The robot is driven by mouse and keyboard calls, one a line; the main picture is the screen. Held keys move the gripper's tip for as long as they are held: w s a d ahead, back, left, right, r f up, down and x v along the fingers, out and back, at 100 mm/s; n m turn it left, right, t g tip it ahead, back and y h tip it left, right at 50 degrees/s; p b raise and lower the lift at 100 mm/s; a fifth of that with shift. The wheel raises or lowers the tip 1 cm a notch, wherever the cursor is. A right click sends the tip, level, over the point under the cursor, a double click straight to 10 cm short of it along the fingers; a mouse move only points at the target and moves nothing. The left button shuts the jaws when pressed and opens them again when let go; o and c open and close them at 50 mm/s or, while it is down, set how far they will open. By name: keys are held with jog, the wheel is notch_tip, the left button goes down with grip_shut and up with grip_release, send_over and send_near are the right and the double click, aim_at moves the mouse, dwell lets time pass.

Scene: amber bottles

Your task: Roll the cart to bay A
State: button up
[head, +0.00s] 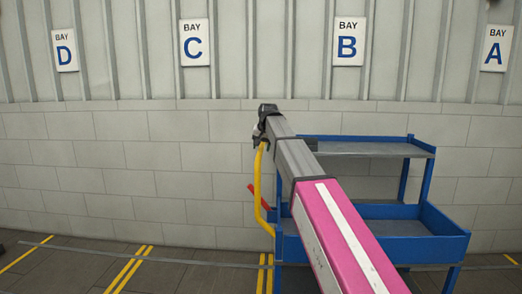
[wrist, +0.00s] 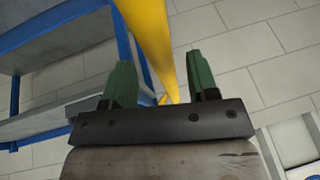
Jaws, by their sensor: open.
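The blue cart (head: 447,236) with grey shelves stands right of centre in the head view, under the bay B sign (head: 347,47). Its yellow handle (head: 257,180) rises at its left end. My gripper (head: 264,122) is at the top of this handle. In the wrist view my two green fingers (wrist: 161,78) are open, with the yellow handle (wrist: 150,35) passing through the gap between them. I cannot tell whether either finger touches it. The bay A sign (head: 496,48) is on the wall at far right. My arm hides part of the cart.
A red part (head: 257,196) juts beside the handle. Signs for bay C (head: 194,43) and bay D (head: 65,50) hang further left. Yellow floor lines (head: 128,270) mark the bays. The floor left of the cart is clear; a block wall stands behind.

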jog(key=shift+x, duration=0.95)
grip_shut()
jog(key=s+d, duration=0.1)
jog(key=d, duration=4.9)
jog(key=s+d, duration=0.2)
jog(key=d, duration=4.8)
jog(key=shift+s+d, duration=0.25)
jog(key=shift+d, duration=0.05)
grip_release()
